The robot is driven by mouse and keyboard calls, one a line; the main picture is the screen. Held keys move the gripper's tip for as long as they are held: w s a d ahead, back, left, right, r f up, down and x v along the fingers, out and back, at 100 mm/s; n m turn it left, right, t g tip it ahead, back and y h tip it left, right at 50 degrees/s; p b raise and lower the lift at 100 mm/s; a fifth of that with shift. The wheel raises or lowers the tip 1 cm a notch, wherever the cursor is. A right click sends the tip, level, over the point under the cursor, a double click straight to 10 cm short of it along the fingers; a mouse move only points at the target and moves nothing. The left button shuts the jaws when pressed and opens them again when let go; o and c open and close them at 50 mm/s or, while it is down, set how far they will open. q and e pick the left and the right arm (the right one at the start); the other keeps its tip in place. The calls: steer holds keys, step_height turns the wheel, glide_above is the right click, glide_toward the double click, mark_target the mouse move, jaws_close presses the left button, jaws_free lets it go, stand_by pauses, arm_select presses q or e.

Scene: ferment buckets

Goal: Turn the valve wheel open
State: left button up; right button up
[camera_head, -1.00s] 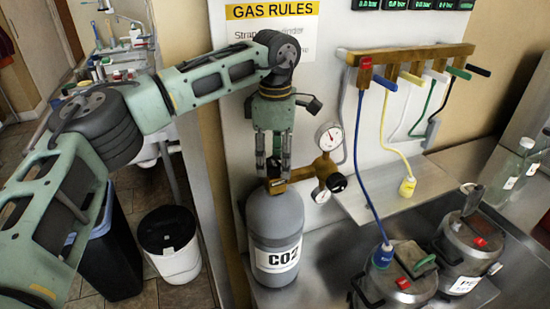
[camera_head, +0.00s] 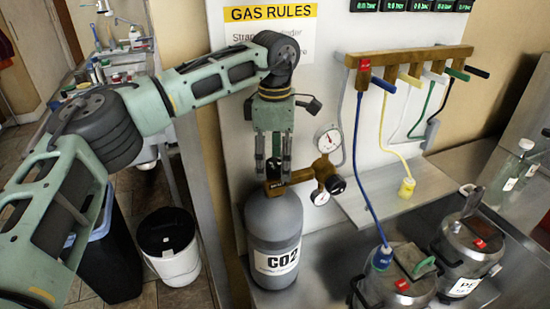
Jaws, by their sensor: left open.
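A grey gas cylinder (camera_head: 273,228) labelled CO2 stands upright on the metal bench in the head view. A brass regulator (camera_head: 308,174) with two round gauges and a black knob (camera_head: 335,184) is fixed at its top. My left gripper (camera_head: 273,178) points down over the top of the cylinder, its two fingers apart on either side of the valve area. The valve wheel itself is mostly hidden by the fingers. I cannot tell whether the fingers touch it. My right gripper is not in view.
A brass manifold (camera_head: 420,53) with several coloured levers hangs on the wall. A blue hose (camera_head: 367,180) runs down to a steel keg (camera_head: 395,280); another keg (camera_head: 470,250) stands beside it. A white bin (camera_head: 170,250) stands on the floor at left. A metal shelf (camera_head: 380,208) lies right of the cylinder.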

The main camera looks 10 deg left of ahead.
mark_target(275, 164)
arm_select(q)
steer(key=shift+r, duration=0.2)
step_height(275, 164, up, 12)
steer(key=shift+f, duration=0.2)
steer(key=shift+s, duration=0.1)
stand_by(0.3)
